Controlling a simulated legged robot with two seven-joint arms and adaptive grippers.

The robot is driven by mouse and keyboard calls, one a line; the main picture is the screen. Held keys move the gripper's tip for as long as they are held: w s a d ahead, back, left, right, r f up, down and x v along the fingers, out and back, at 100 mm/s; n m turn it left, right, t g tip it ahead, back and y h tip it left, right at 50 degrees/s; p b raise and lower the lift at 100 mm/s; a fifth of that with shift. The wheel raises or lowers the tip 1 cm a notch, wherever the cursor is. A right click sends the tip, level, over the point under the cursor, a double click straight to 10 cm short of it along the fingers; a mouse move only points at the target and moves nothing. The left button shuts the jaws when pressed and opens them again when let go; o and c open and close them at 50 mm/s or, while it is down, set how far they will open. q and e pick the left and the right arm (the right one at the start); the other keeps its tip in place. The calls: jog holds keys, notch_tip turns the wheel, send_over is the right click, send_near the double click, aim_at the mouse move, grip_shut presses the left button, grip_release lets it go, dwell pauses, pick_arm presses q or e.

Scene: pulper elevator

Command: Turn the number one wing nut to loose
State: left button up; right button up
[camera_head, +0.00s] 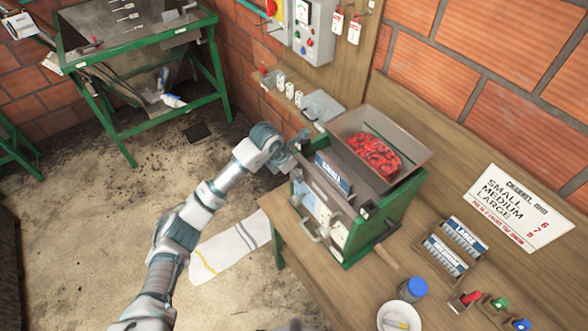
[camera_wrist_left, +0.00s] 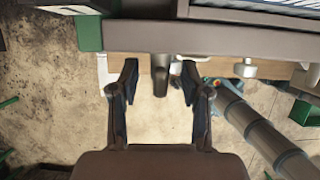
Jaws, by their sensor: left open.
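The green-framed pulper (camera_head: 385,225) stands on the wooden bench, with red cherries (camera_head: 365,155) in its hopper and a sign reading "SMALL" (camera_head: 332,174) on its front. My left gripper (camera_head: 300,142) is at the upper left side of the pulper, beside the sign. In the left wrist view its two dark fingers (camera_wrist_left: 160,92) are open, one on each side of a short dark stub (camera_wrist_left: 160,80) under a grey bar. The stub may be a wing nut; no number on it is readable. A paler knob (camera_wrist_left: 245,69) sits farther right. My right gripper is out of view.
A wall board (camera_head: 515,208) lists small, medium and large. "LARGE" and "MEDIUM" plates (camera_head: 456,245) stand in a rack, near a blue-lidded jar (camera_head: 413,288) and a white bowl (camera_head: 400,316). A green-framed trough (camera_head: 140,60) stands at the back left.

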pick_arm(q)
jog(key=shift+d+f, duration=0.1)
jog(key=shift+f, duration=0.15)
grip_shut()
